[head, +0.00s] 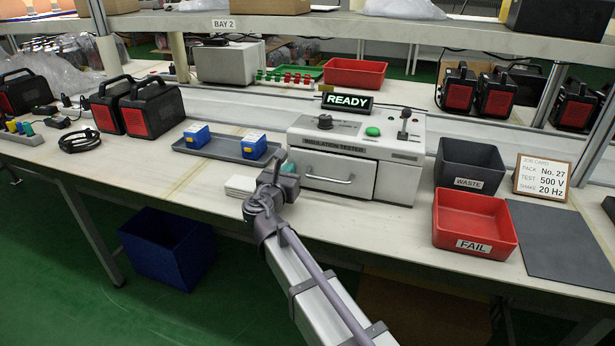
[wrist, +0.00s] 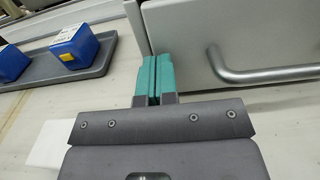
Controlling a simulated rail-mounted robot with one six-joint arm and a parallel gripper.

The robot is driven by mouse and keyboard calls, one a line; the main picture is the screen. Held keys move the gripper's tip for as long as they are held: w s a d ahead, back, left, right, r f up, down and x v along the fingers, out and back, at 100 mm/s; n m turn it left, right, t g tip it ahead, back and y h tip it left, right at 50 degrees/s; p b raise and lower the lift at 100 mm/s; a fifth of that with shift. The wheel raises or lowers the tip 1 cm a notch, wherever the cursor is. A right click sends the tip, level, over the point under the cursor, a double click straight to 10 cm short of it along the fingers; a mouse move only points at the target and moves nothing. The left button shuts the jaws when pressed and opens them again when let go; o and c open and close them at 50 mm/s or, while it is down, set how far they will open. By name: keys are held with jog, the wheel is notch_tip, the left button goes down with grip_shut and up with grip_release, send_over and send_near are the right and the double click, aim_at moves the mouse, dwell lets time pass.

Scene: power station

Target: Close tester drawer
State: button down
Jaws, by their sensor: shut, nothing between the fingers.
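The insulation tester (head: 400,125) is a pale grey box on the bench, with a knob, a green button and a lit READY sign on top. Its drawer (head: 322,165) faces me, with a metal bar handle (head: 328,179). The drawer front looks close to the tester body; I cannot tell whether a small gap is left. My gripper (head: 289,168) is at the drawer's left side, fingers shut and empty. In the wrist view, the teal fingertips (wrist: 154,75) are together beside the pale housing, left of the drawer front (wrist: 255,35) and its handle (wrist: 265,74). Contact is unclear.
A grey tray (head: 212,148) with two blue boxes lies left of the tester. A white pad (head: 240,186) lies near my gripper. The grey WASTE bin (head: 468,163) and red FAIL bin (head: 474,222) stand to the right. A dark blue bin (head: 165,248) sits on the floor.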

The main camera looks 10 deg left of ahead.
jog(key=shift+w+a+r, duration=0.1)
jog(key=shift+w, duration=0.2)
jog(key=shift+a, duration=0.1)
jog(key=shift+s, duration=0.35)
jog(key=s+a, duration=0.2)
jog(key=s, duration=1.2)
jog(key=w+d+r+m+g+h+p, duration=0.1)
jog(key=d+m+p, duration=0.1)
jog(key=d, duration=0.1)
jog(key=w+d+m+g+h+p, duration=0.1)
jog(key=d+m+p, duration=0.1)
jog(key=d, duration=0.2)
jog(key=w+d+r+m+g+h+p, duration=0.1)
jog(key=d+m+p, duration=0.2)
jog(key=d, duration=0.1)
jog(key=shift+w+d+r+g, duration=0.25)
jog(key=shift+w+r+g, duration=0.05)
jog(key=shift+w+r, duration=0.05)
jog(key=s+d+r+m+g+p, duration=0.2)
jog(key=d+m+g+p, duration=0.4)
jog(key=d+m, duration=0.4)
jog(key=s+d+r+m+g+p, duration=0.2)
jog(key=d+m+g+p, duration=0.2)
jog(key=d+m+p, duration=0.7)
jog(key=s+d+r+m+g+y+p, duration=0.3)
jog(key=s+d+m+g+y, duration=0.1)
jog(key=s+d+m+y, duration=0.1)
jog(key=shift+s+d+m, duration=0.9)
jog(key=shift+s+d, duration=0.05)
